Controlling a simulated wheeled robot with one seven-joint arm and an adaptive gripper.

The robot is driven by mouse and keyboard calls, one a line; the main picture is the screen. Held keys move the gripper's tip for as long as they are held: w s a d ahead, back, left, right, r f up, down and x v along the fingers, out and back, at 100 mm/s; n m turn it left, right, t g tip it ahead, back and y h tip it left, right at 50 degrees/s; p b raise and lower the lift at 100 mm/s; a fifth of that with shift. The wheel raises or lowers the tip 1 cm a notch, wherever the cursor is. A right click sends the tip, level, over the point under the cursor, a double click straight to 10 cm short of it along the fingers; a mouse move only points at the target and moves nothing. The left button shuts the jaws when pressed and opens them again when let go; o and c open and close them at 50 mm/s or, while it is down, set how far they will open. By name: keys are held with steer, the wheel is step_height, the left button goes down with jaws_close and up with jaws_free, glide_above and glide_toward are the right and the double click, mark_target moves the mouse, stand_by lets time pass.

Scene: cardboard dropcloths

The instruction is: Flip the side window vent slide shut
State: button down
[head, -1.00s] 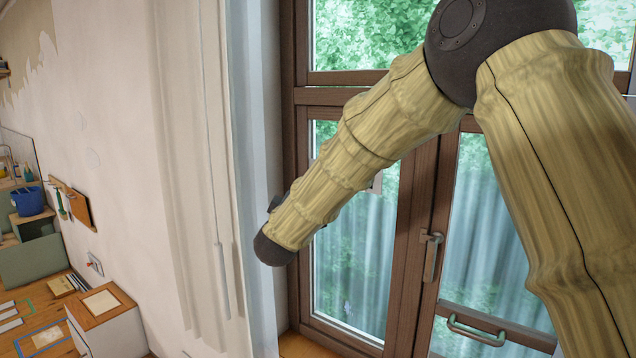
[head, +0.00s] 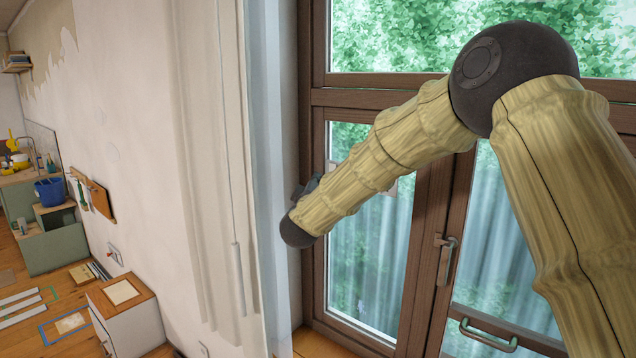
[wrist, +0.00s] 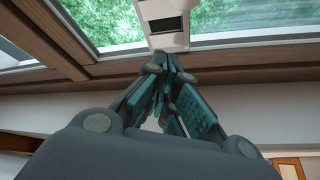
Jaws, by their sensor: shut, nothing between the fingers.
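The vent (wrist: 166,24) is a white plate with a dark rectangular slot, on the window pane at the top of the wrist view. In the head view my forearm covers most of it, and only a pale edge (head: 391,183) shows beside the arm. My gripper (wrist: 168,62) has its teal fingers closed together with nothing between them. The fingertips point at the lower edge of the vent; I cannot tell whether they touch it.
The brown window frame (head: 430,230) carries a lever handle (head: 446,258) and a lower bar handle (head: 488,334). A white wall (head: 150,150) and a pale vertical edge stand close left of my arm. A white cabinet (head: 128,310) and blue bucket (head: 48,191) are farther left.

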steer(key=shift+w+d+f+p, duration=0.2)
steer(key=shift+w+d+p, duration=0.15)
steer(key=shift+d+p, duration=0.35)
steer(key=shift+w+d+f+p, duration=0.25)
steer(key=shift+w+d+p, duration=0.15)
steer(key=shift+d+p, duration=0.25)
steer(key=shift+w+d+f+p, duration=0.2)
steer(key=shift+w+d+p, duration=0.15)
steer(key=shift+d+p, duration=0.35)
steer(key=shift+a, duration=0.15)
steer(key=shift+s, duration=0.1)
